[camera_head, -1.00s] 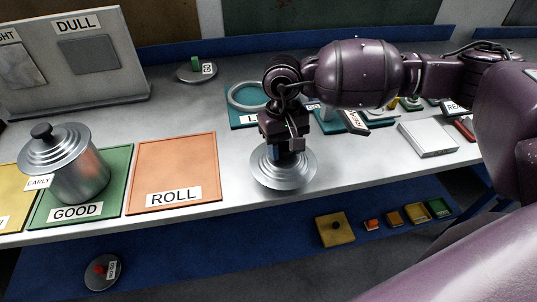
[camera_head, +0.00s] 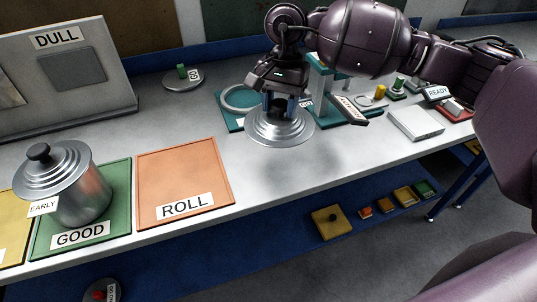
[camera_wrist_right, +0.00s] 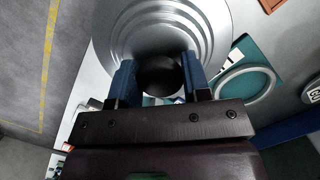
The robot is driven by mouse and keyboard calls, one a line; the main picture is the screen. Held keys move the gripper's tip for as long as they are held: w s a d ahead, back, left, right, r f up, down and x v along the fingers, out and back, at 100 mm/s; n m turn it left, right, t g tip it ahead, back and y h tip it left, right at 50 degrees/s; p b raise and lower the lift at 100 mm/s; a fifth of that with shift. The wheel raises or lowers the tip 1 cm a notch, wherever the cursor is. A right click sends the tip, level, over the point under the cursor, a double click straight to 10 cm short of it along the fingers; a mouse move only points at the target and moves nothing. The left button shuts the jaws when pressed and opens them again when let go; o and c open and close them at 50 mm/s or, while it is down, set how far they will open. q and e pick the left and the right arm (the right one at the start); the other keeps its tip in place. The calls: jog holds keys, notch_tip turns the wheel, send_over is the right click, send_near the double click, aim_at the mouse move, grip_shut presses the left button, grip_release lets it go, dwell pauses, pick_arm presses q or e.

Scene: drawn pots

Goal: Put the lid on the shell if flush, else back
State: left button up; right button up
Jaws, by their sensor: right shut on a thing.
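A silver stepped lid (camera_head: 279,136) hangs level in the air above the grey bench, its shadow on the bench below. My right gripper (camera_head: 279,104) is shut on its black knob, which shows between the blue fingers in the right wrist view (camera_wrist_right: 160,76). A silver pot (camera_head: 88,198) tagged EARLY stands upright on the green GOOD mat (camera_head: 119,212). It wears its own stepped lid (camera_head: 62,176) with a black knob. I cannot tell which thing is the shell. My left gripper is not in view.
The orange ROLL mat (camera_head: 182,170) is empty. A teal ring stand (camera_head: 232,123) is behind the held lid. A grey DULL panel (camera_head: 110,95) stands at the left. A white box (camera_head: 415,123) lies at the right. A dark disc (camera_head: 171,84) with a green knob sits behind.

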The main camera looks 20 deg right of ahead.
jog(key=w+a+r+m, duration=0.1)
jog(key=w+r+m, duration=0.3)
jog(key=r+m, duration=0.3)
jog(key=shift+n+t, duration=0.3)
jog(key=shift+t, duration=0.2)
jog(key=f, duration=1.9)
jog(key=shift+s+a+f, duration=0.1)
jog(key=shift+s+a, duration=0.1)
jog(key=shift+s, duration=0.05)
jog(key=shift+f, duration=0.2)
jog(key=o, duration=1)
jog(key=shift+o, duration=0.2)
jog(key=r, duration=0.4)
jog(key=d+r, duration=0.1)
jog(key=r, duration=0.7)
jog(key=shift+w+d+r, duration=0.15)
jog(key=shift+w+d, duration=0.1)
jog(key=shift+d, duration=0.1)
